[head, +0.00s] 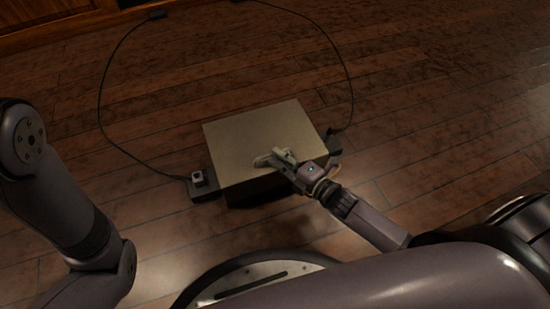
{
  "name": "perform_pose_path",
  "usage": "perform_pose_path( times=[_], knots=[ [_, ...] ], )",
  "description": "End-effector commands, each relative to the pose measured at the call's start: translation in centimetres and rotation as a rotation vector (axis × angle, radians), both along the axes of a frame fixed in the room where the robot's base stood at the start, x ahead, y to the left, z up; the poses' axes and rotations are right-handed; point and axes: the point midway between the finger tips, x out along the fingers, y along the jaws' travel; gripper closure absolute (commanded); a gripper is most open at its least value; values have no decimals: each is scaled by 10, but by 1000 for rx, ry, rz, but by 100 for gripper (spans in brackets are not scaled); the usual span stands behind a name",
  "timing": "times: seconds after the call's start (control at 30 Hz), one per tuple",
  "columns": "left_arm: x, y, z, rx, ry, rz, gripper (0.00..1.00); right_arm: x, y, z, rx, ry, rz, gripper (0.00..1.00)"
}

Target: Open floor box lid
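The floor box (232,187) stands on the wooden floor in the middle of the head view. Its flat beige lid (250,129) lies closed on top. My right gripper (268,159) reaches in from the right and is over the near edge of the lid. The gripper hides part of that edge, and I cannot tell whether it touches the lid. Its fingers are too small and dim to show whether they are open or shut. My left arm is at the left side, and its gripper is out of the picture.
A small dark block with a light knob (198,180) sits at the box's left side, and another dark block (334,145) at its right. Thin black cables (101,92) run from both to the back. A wooden cabinet (45,18) is at the top left.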

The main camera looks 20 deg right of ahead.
Motion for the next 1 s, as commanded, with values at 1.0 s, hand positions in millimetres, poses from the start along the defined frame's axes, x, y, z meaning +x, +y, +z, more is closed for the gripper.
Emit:
perform_pose_path(
  times=[1.0],
  knots=[
    [-15,-1,2,3,-40,2,60,21,10,-4,2,1,0,100]
  ],
)
